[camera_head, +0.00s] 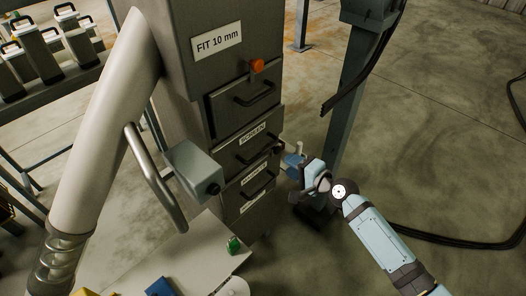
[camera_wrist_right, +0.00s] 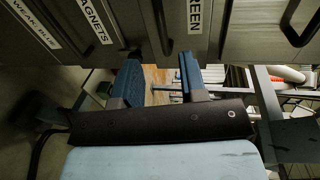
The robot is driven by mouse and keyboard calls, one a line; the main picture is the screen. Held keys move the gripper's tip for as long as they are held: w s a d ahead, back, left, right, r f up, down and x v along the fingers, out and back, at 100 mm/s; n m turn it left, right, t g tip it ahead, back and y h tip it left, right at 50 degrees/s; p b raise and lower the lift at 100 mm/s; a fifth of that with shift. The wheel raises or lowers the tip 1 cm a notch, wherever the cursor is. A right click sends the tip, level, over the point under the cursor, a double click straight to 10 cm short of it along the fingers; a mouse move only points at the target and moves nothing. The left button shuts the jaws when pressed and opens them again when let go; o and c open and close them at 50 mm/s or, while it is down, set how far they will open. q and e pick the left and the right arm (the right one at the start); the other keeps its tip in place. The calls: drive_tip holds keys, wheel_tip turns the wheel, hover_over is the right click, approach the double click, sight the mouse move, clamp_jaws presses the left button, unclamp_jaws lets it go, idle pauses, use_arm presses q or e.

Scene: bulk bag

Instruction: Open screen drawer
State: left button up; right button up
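The screen drawer (camera_head: 238,155) is in the grey cabinet, under the SCREEN label (camera_head: 252,134), and looks shut. Its dark bar handle (camera_head: 258,151) is on its front. The SCREEN label (camera_wrist_right: 194,14) and the handle (camera_wrist_right: 161,28) also show at the top of the right wrist view. My right gripper (camera_head: 291,159) is just right of the handle. In the right wrist view its two blue fingers (camera_wrist_right: 158,68) are apart, with nothing between them; the handle appears in line with the gap, beyond the tips. Contact cannot be told. My left gripper is not in view.
Another drawer with a handle (camera_head: 254,94) is above, and the magnets drawer (camera_head: 240,187) is below. A grey box (camera_head: 190,170) sticks out left of the drawers. A steel post (camera_head: 350,95) stands behind my right arm. Open floor (camera_head: 440,130) is at the right.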

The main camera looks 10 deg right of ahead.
sight(264, 150)
drive_tip(key=x, duration=1.1)
drive_tip(key=shift+w+a, duration=0.25)
drive_tip(key=shift+w, duration=0.05)
clamp_jaws()
